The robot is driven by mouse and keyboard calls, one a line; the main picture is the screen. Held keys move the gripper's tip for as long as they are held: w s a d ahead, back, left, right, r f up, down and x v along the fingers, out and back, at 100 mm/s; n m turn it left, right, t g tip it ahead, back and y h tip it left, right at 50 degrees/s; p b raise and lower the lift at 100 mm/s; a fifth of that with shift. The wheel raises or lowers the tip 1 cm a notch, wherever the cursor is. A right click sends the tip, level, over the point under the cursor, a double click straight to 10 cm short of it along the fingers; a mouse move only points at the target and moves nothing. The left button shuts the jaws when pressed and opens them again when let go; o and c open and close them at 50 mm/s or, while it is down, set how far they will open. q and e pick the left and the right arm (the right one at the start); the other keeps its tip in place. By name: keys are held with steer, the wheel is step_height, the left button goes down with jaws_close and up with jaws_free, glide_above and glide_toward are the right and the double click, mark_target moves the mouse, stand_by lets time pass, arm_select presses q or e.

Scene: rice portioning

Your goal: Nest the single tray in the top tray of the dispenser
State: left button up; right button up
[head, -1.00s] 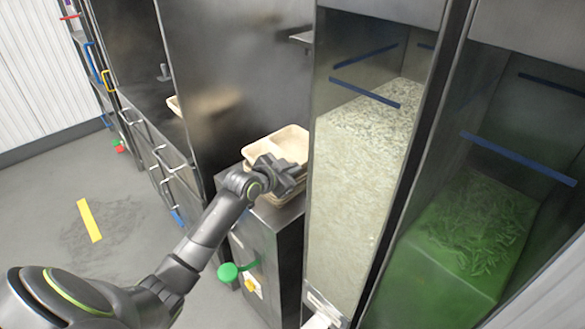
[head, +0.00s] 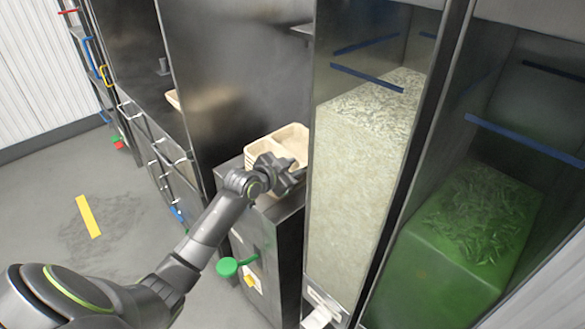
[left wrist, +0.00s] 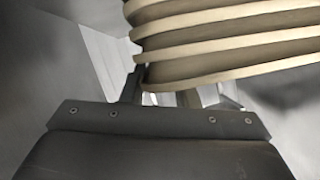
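A stack of beige compartment trays (head: 291,138) sits on top of a grey metal dispenser cabinet (head: 250,249). Several nested rims of the stack (left wrist: 230,38) fill the upper right of the left wrist view. My left gripper (head: 289,175) is at the near side of the stack in the head view. In the left wrist view, one dark finger (left wrist: 134,84) is close against the lower left of the rims. The other finger is not clearly visible, so I cannot tell whether it grips a rim. I cannot tell a separate single tray from the stack. My right gripper is not in view.
A tall clear-fronted bin of rice (head: 360,170) stands just right of the stack. A bin with green contents (head: 475,215) is farther right. A dark metal panel (head: 235,70) rises behind the stack. Another beige tray (head: 173,98) shows partly at left. Open floor (head: 50,210) lies left.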

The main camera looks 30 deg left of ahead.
arm_select(q)
steer(key=shift+s+f, duration=0.2)
steer(key=shift+f, duration=0.05)
steer(key=shift+s+a, duration=0.1)
steer(key=shift+s, duration=0.15)
steer(key=v, duration=1.6)
steer(key=shift+s+r, duration=0.25)
steer(key=shift+r, duration=0.2)
